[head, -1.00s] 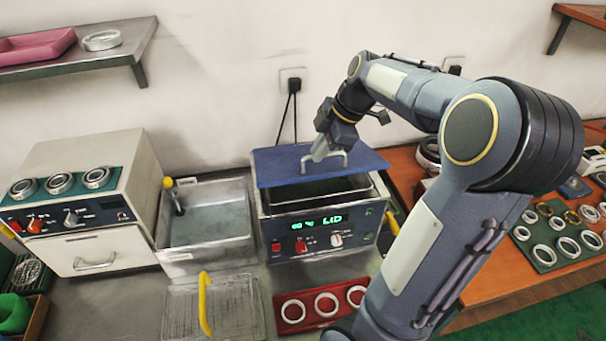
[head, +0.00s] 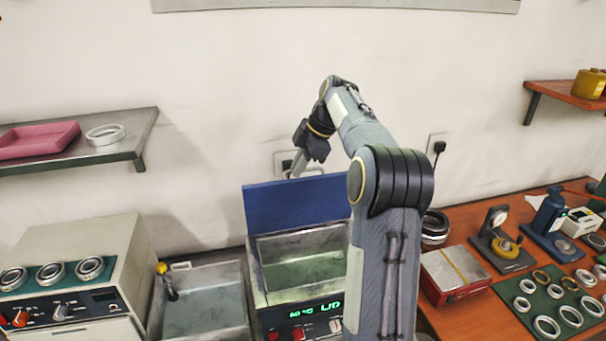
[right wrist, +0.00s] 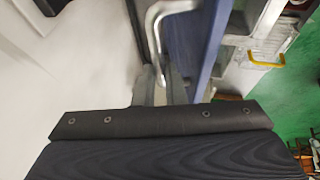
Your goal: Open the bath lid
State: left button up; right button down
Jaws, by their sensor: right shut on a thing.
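The blue bath lid (head: 290,206) stands nearly upright at the back of the heated bath (head: 262,290), and the bath's opening is uncovered with greenish liquid inside. My right gripper (head: 298,170) is at the lid's upper edge, shut on the lid handle (head: 322,171). In the right wrist view, the handle (right wrist: 154,30) runs down between the fingers of the gripper (right wrist: 160,82), beside the blue lid (right wrist: 188,40). My left gripper is not in view.
A steel sink basin (head: 206,322) stands left of the bath, and a cream oven (head: 95,245) with rings on top is farther left. A red box (head: 452,278) and a green mat of rings (head: 508,290) lie on the right bench.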

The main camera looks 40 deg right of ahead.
jog(key=shift+w+d+f+g, duration=0.3)
jog(key=shift+w+d+f, duration=0.05)
jog(key=shift+w+f, duration=0.3)
jog(key=c, duration=1.8)
grip_release()
jog(key=o, duration=0.3)
jog(key=shift+w+d+f, duration=0.1)
jog(key=shift+w+d, duration=0.15)
jog(key=shift+w, duration=0.1)
jog(key=v, duration=0.8)
jog(key=shift+s+a, duration=0.15)
jog(key=shift+s, duration=0.1)
